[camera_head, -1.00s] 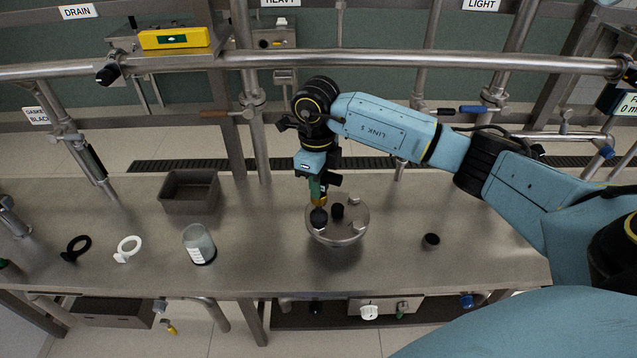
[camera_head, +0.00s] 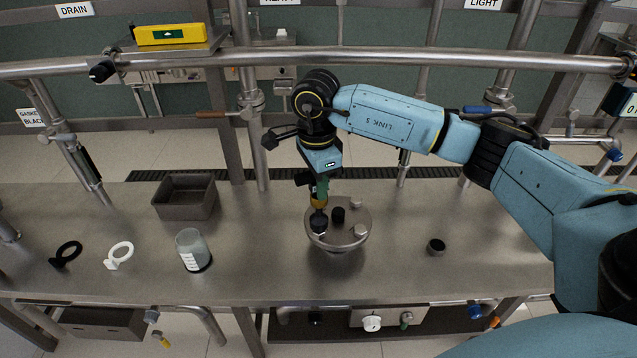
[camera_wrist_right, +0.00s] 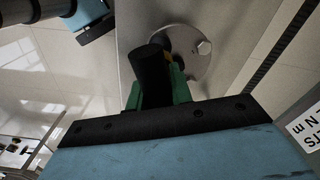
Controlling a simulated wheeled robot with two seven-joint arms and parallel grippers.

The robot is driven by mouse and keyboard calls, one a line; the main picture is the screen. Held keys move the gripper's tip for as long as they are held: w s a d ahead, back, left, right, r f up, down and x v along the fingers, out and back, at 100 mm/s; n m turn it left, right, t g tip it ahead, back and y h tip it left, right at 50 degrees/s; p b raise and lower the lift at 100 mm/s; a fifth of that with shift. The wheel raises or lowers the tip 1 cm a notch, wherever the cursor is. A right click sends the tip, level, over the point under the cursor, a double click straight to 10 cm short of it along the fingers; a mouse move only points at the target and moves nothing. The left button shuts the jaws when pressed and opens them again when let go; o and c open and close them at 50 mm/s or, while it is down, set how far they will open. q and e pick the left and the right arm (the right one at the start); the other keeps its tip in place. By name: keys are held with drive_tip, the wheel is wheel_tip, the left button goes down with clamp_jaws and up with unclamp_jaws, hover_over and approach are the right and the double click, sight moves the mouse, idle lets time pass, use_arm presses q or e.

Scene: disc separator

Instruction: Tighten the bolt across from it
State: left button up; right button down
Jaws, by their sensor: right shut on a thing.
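A round steel lid (camera_head: 332,244) sits on the metal table. It has a black knob (camera_head: 338,214) in its middle and silver bolts near its rim, one at the back right (camera_head: 357,202) and one at the front right (camera_head: 360,230). My right gripper (camera_head: 319,187) is shut on a hand tool with a yellow part (camera_head: 318,203). The tool points down at the lid's left side, with a black end (camera_head: 319,223) there; whether it encloses a bolt is hidden. In the right wrist view, the green fingers hold a black cylinder (camera_wrist_right: 154,75), beside the lid (camera_wrist_right: 190,72) and a silver bolt (camera_wrist_right: 204,47). My left gripper is not in view.
A grey bin (camera_head: 183,212), a clear cup (camera_head: 190,262), a white ring (camera_head: 119,256) and a black ring (camera_head: 66,254) lie left of the lid. A small black cup (camera_head: 436,247) stands to its right. A steel rail (camera_head: 430,60) crosses behind the table.

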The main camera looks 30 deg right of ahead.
drive_tip(key=shift+f, duration=0.1)
drive_tip(key=shift+f+b, duration=0.75)
drive_tip(key=shift+f, duration=0.05)
drive_tip(key=shift+f+b, duration=0.45)
drive_tip(key=shift+f, duration=0.05)
idle(0.4)
